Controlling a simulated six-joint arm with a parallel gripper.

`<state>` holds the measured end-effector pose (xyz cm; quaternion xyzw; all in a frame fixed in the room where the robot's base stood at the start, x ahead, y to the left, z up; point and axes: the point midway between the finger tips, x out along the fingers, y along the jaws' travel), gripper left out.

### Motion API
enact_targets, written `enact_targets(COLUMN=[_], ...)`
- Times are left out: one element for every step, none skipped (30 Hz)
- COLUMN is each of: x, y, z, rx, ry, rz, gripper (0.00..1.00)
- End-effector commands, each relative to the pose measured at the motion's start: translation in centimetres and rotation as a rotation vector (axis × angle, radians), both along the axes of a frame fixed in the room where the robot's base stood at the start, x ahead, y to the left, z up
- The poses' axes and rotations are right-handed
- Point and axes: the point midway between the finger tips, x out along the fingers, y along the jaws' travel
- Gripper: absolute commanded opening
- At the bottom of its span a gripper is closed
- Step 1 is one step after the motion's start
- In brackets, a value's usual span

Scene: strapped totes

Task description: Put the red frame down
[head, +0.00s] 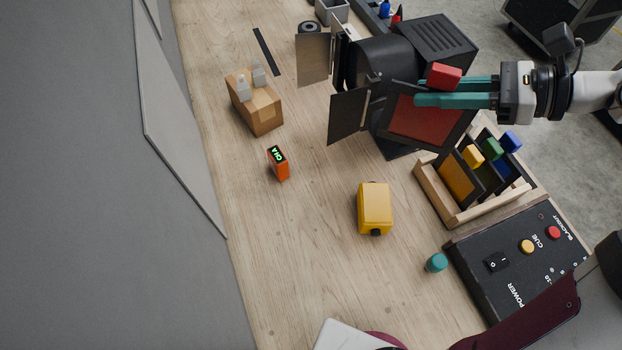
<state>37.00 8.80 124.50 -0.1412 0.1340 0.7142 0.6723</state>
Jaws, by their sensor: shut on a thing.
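The red frame (428,122) is a dark-edged panel with a red sheet and a red block-like tab on top. My gripper (432,91) comes in from the right, its teal fingers shut on the red tab. The frame hangs tilted in this view, beside the black stage lamp (385,62) and overlapping part of it. I cannot tell whether it touches the lamp. A wooden rack (447,207) stands below and to the right, holding frames with yellow, green and blue tabs. Part of the rack's far side is hidden behind the red frame and fingers.
The lamp's open flaps (347,116) stick out left. A control box (515,265) with buttons sits below the rack.

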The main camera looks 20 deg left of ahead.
Motion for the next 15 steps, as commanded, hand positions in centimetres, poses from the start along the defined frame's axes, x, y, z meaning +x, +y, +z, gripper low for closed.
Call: enact_targets(x=[-1.6,-2.5,-3.6,-4.4,-5.0,-5.9,-6.6,-7.0,-7.8,-8.3,-8.8,-9.4,-9.9,-10.2,-10.1], y=[1.1,1.8,2.3,2.8,3.2,3.6,3.9,4.1,4.5,4.7,4.9,5.2,5.4,5.5,5.4], z=[0.1,0.2,0.2,0.3,0.3,0.4,0.4,0.5,0.5,0.5,0.6,0.6,0.7,0.5,-0.5], rx=[-0.001,0.001,0.0,0.0,-0.001,0.0,0.0,0.0,-0.001,0.0,0.0,0.0,0.0,0.0,0.001], ry=[0.0,0.001,0.0,0.0,0.0,-0.001,0.0,-0.001,-0.001,0.0,0.0,-0.001,-0.001,0.001,0.004], rz=[0.055,0.087,0.125,0.152,0.174,0.202,0.224,0.239,0.263,0.281,0.295,0.315,0.332,0.341,0.337], gripper=[0.0,0.0,0.0,0.0,0.0,0.0,0.0,0.0,0.0,0.0,0.0,0.0,0.0,0.0,0.0])
